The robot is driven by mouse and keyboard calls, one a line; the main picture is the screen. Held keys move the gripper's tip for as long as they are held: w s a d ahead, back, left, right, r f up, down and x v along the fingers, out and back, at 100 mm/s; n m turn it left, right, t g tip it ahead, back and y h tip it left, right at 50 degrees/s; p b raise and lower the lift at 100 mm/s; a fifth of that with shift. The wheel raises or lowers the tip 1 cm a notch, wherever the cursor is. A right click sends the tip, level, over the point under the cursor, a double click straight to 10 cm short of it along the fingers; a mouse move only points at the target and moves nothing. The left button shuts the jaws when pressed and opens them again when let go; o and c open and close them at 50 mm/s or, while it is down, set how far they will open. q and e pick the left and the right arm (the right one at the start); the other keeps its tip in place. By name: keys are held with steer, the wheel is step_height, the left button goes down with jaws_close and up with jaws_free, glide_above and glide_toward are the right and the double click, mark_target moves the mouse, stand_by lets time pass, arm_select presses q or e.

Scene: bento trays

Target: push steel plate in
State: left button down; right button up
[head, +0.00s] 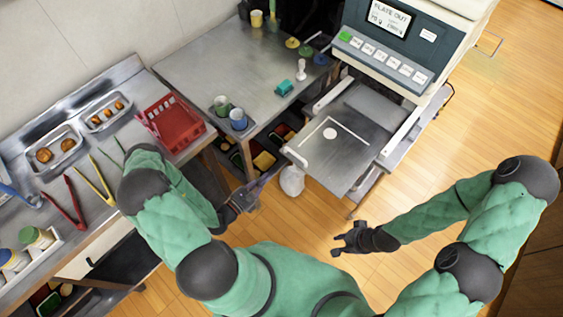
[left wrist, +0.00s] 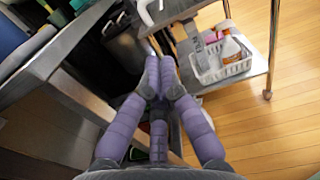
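The steel plate (head: 352,150) sticks out from the front of the machine (head: 395,65), between two pale side rails. A white disc and a thin white line show on its top. The machine's display (head: 390,17) seems to read "PLATE OUT". My left gripper (head: 250,192) is low, left of the plate's near corner and apart from it. In the left wrist view its purple fingers (left wrist: 159,72) are together with nothing visible between them. My right gripper (head: 343,240) is empty, in front of the plate's near edge and apart from it, with its fingers spread.
A steel table (head: 235,75) with cups stands left of the machine. A counter at the left holds a red basket (head: 172,122), tongs and food trays. A white bag-like thing (head: 291,181) is below the plate's left corner. A white basket (left wrist: 222,62) sits on a low shelf. Floor before the plate is clear.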

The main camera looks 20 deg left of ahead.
mark_target(287, 157)
arm_select(q)
steer(key=b+x, duration=0.1)
steer(key=x, duration=0.9)
steer(key=shift+d, duration=0.1)
arm_select(e)
steer(key=shift+f, duration=0.6)
